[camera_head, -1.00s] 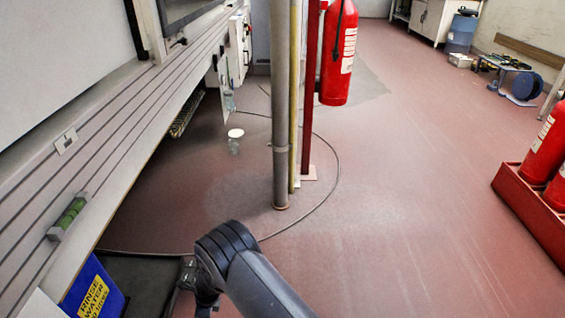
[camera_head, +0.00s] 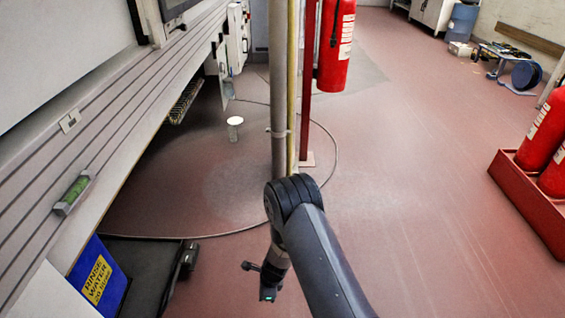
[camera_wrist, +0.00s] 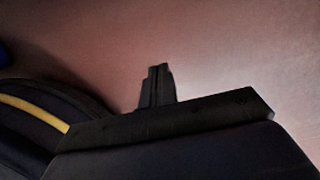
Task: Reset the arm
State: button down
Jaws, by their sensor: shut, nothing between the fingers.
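My gripper (camera_wrist: 157,70) shows in the wrist view as two dark fingers close together, with nothing between them. Behind them is plain reddish floor. In the head view my arm comes up from the lower edge and bends at a dark joint, with the wrist (camera_head: 268,284) hanging below it and a small green light on it. The fingers are not clear in that view. The wrist is over open floor, right of a dark flat item.
A long grey ledge (camera_head: 110,115) runs along the left. A blue sign (camera_head: 97,277) stands below it. A red extinguisher stand (camera_head: 530,195) is at right. The floor between is clear.

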jog(key=d+b, duration=0.1)
jog(key=d, duration=0.6)
jog(key=shift+d, duration=0.2)
jog(key=shift+d, duration=0.1)
